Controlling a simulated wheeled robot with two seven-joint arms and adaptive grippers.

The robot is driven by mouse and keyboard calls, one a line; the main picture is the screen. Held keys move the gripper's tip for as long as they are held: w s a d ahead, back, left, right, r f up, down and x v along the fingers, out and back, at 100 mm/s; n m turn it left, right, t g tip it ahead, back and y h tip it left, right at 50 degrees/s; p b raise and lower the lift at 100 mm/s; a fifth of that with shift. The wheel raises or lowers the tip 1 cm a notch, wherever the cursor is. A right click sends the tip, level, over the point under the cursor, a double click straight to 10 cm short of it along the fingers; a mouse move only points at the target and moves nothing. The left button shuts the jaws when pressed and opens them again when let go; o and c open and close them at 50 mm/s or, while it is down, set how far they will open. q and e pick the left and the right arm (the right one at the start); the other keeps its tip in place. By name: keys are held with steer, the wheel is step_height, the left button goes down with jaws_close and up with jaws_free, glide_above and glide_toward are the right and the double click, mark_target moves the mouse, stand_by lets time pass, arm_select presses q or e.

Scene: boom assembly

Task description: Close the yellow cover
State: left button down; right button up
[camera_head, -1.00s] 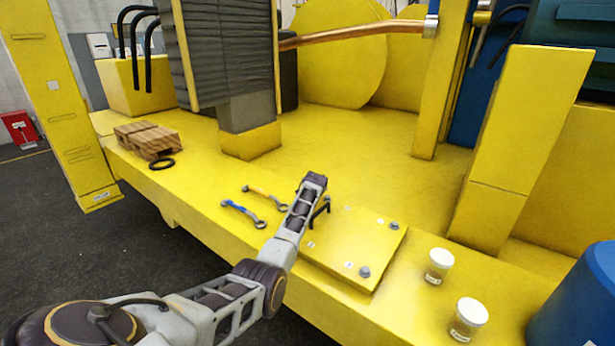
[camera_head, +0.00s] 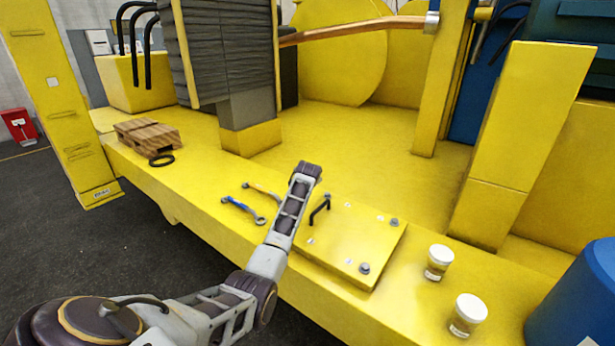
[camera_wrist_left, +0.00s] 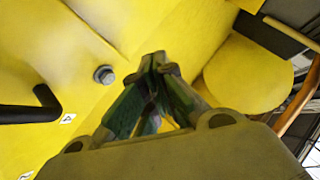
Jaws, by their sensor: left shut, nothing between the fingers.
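The yellow cover (camera_head: 352,248) lies flat on the yellow deck, with a black bar handle (camera_head: 319,208) near its left edge and grey bolts at its right corners. In the left wrist view, the handle (camera_wrist_left: 30,108) and a bolt (camera_wrist_left: 104,75) show at the left. My left gripper (camera_wrist_left: 158,65) is shut and empty, its fingertips together. In the head view my left arm reaches up beside the cover's left edge, its end just left of and beyond the handle, apart from it. The fingers are hard to make out there. My right gripper is not in view.
Two wrenches (camera_head: 243,209) lie left of my arm. Two white-lidded jars (camera_head: 438,262) stand right of the cover, near a blue barrel (camera_head: 580,298). A wooden pallet (camera_head: 148,138) and a black ring (camera_head: 161,160) sit at the far left. The deck behind the cover is clear.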

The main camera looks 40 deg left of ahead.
arm_select(q)
steer(key=s+r, duration=0.3)
stand_by(0.5)
stand_by(0.5)
